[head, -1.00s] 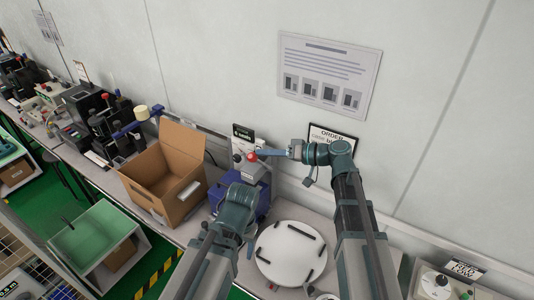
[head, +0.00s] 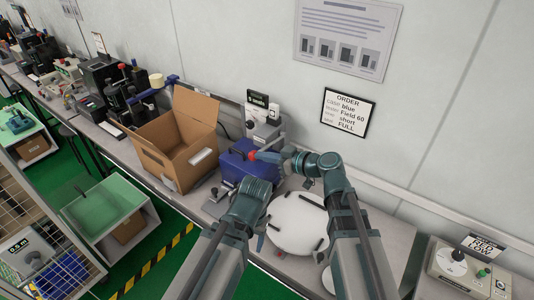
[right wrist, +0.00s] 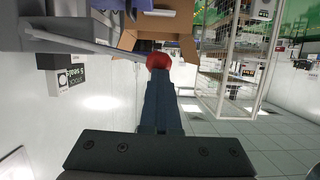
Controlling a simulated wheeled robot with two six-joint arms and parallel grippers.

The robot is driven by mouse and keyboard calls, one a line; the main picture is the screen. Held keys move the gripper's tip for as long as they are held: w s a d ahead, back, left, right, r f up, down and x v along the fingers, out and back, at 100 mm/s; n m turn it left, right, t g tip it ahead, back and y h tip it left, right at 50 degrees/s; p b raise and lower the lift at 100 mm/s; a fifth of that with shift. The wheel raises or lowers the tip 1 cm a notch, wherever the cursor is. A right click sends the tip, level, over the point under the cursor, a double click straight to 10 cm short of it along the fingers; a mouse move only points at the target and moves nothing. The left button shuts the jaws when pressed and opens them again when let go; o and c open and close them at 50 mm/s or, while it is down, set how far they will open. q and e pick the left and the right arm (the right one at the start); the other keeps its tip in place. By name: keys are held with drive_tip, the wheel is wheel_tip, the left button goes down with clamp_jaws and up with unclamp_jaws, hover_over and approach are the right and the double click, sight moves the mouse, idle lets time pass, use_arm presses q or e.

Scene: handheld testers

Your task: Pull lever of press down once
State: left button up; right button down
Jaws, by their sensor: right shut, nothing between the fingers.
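The press (head: 266,130), a pale grey body with a dark sign, stands at the back of the bench in the head view. Its lever ends in a red knob (head: 252,155). The right wrist view shows the knob (right wrist: 159,61) at the fingertips, with the grey lever rod (right wrist: 85,42) running off to the upper left. My right gripper (head: 262,156) is shut with nothing between its fingers, its tips at the knob; whether they touch is not clear. My left arm bends over the bench in front of the blue case; its fingers are not clearly visible.
An open cardboard box (head: 170,150) stands left of the press. A blue case (head: 250,172) sits in front of the press. A white round plate (head: 297,222) with black strips lies between my arms. An order sign (head: 347,115) hangs on the wall.

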use_arm(q)
drive_tip(key=shift+s+d+f+b, duration=0.15)
drive_tip(key=shift+f+b, duration=0.8)
drive_tip(key=shift+f, duration=0.3)
use_arm(e)
drive_tip(key=shift+s+a+f, duration=0.1)
drive_tip(key=shift+s+f, duration=0.1)
drive_tip(key=shift+f, duration=0.45)
drive_tip(key=shift+s+a+f, duration=0.1)
drive_tip(key=shift+s+f, duration=0.1)
drive_tip(key=shift+f, duration=0.45)
drive_tip(key=shift+f, duration=0.1)
use_arm(q)
drive_tip(key=shift+w+a+f, duration=0.1)
drive_tip(key=shift+w+a, duration=0.2)
use_arm(e)
drive_tip(key=shift+w+a, duration=0.2)
drive_tip(key=shift+w, duration=0.1)
use_arm(q)
drive_tip(key=shift+d, duration=0.1)
use_arm(e)
drive_tip(key=shift+d, duration=0.1)
drive_tip(key=shift+s, duration=0.1)
